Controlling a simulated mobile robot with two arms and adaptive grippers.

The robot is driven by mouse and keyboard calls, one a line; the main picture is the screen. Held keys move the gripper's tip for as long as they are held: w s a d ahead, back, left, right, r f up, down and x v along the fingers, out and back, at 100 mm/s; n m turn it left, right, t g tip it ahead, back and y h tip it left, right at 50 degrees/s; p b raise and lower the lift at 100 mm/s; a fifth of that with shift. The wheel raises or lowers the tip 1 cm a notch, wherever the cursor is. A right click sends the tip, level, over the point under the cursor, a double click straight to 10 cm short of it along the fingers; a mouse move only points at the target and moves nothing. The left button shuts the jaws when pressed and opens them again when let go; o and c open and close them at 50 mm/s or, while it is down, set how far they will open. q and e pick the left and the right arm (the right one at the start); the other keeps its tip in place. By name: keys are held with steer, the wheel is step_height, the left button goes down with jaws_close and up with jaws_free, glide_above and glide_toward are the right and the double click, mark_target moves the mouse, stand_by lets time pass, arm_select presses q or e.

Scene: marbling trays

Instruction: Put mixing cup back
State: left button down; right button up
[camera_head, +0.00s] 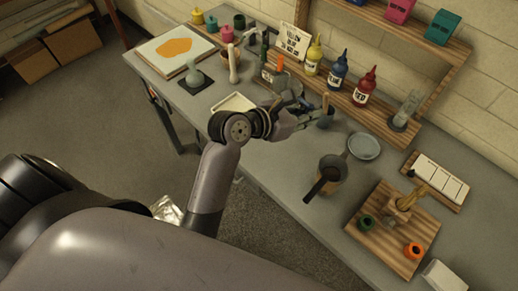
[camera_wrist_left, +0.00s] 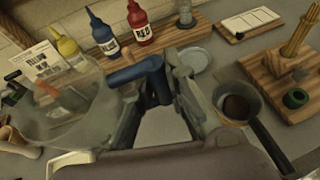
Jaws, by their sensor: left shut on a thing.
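My left gripper (camera_head: 309,119) reaches over the table. In the left wrist view its two fingers (camera_wrist_left: 161,100) are closed on a blue handle (camera_wrist_left: 140,73). A large clear cup (camera_wrist_left: 72,118) sits at the left finger on the handle's left side; I take it for the mixing cup. In the head view the cup is mostly hidden behind the gripper. I cannot tell whether its base touches the table. My right gripper is not in view.
Yellow, blue and red bottles (camera_head: 366,88) stand on the shelf behind. A dark long-handled pot (camera_head: 333,164) and a round dish (camera_head: 364,146) are to the right. A wooden board (camera_head: 385,252) lies further right. A white tray (camera_head: 233,103) is to the left.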

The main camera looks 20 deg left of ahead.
arm_select(q)
steer(key=shift+a+r, duration=0.1)
steer(key=shift+a, duration=0.3)
step_height(320, 180, down, 3)
steer(key=shift+w, duration=0.15)
step_height(320, 180, down, 12)
steer(key=shift+r+b, duration=0.1)
steer(key=shift+b, duration=0.3)
steer(key=shift+w+f, duration=0.1)
steer(key=shift+f, duration=0.5)
steer(key=shift+f+b, duration=0.45)
steer(key=shift+f, duration=1.45)
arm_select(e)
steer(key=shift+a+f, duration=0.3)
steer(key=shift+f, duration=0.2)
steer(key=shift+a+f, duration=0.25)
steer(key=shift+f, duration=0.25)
arm_select(q)
steer(key=shift+f, duration=0.15)
steer(key=c, duration=2)
jaws_free()
steer(key=o, duration=0.4)
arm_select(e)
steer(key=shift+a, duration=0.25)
